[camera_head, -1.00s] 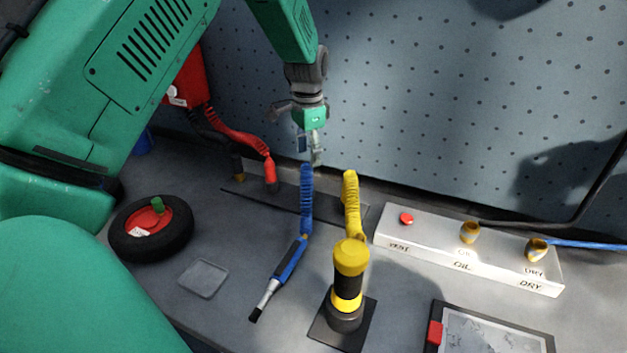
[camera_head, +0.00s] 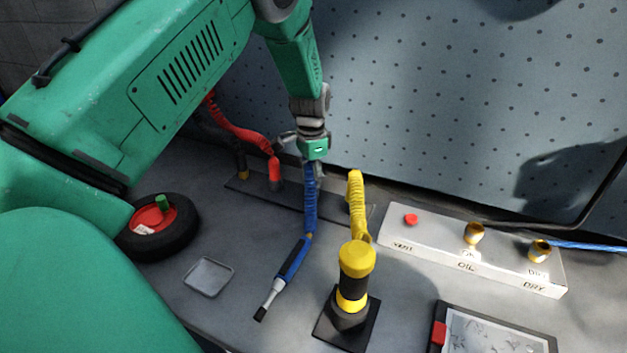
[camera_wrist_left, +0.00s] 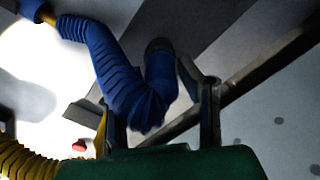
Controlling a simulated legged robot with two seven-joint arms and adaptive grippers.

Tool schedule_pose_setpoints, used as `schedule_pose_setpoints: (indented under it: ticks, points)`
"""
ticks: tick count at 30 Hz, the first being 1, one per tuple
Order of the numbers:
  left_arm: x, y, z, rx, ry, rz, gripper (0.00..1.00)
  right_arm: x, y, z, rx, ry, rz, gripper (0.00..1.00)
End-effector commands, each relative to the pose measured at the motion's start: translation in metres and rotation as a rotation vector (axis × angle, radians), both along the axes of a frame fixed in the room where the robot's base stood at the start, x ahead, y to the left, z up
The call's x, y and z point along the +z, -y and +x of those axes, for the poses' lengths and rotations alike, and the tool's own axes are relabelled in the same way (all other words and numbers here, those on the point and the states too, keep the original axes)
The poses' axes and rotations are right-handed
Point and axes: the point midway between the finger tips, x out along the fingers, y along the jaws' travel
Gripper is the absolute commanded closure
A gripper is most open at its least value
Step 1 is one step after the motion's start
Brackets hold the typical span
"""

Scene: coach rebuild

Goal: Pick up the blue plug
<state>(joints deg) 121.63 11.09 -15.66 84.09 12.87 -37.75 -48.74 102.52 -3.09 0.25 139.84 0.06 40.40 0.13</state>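The blue plug (camera_wrist_left: 160,72) is the end of a ribbed blue hose (camera_head: 311,205) that rises from the dark strip at the back of the bench. The hose runs forward to a blue-handled tool (camera_head: 291,262) with a silver and black tip. My left gripper (camera_head: 313,172) points down over the top of the blue hose and hides part of the plug. In the left wrist view its two fingers (camera_wrist_left: 160,105) stand apart, with the bent blue hose and plug between them. I see no clear grip. My right gripper is not in view.
A red plug (camera_head: 274,172) stands left of the blue hose, a yellow hose (camera_head: 357,205) close to its right. A yellow-black tool (camera_head: 352,285) stands in front. A labelled white block (camera_head: 455,255), a wheel (camera_head: 180,240) and a small tray (camera_head: 209,277) lie around.

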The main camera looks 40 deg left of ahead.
Motion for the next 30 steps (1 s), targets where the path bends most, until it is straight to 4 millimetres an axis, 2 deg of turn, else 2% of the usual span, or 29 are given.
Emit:
schedule_pose_setpoints:
  ticks: [1, 2, 13, 17, 24, 30]
  points:
    - [0.000, 0.000, 0.000, 0.000, -0.001, 0.000, 0.91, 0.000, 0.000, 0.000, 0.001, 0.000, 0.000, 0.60]
    - [0.000, 0.000, 0.000, 0.000, -0.001, 0.001, 1.00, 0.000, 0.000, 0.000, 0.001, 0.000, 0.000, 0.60]
    - [0.006, 0.002, 0.001, 0.000, 0.000, 0.005, 1.00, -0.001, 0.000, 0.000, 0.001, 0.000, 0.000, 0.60]
    - [0.026, 0.002, 0.001, 0.000, 0.005, 0.004, 1.00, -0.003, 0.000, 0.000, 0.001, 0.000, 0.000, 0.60]
    - [0.075, 0.003, 0.001, -0.001, 0.005, 0.004, 1.00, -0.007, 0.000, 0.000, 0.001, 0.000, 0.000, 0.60]
    - [0.101, 0.003, 0.001, 0.000, 0.000, 0.004, 1.00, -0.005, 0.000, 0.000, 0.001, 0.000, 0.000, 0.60]
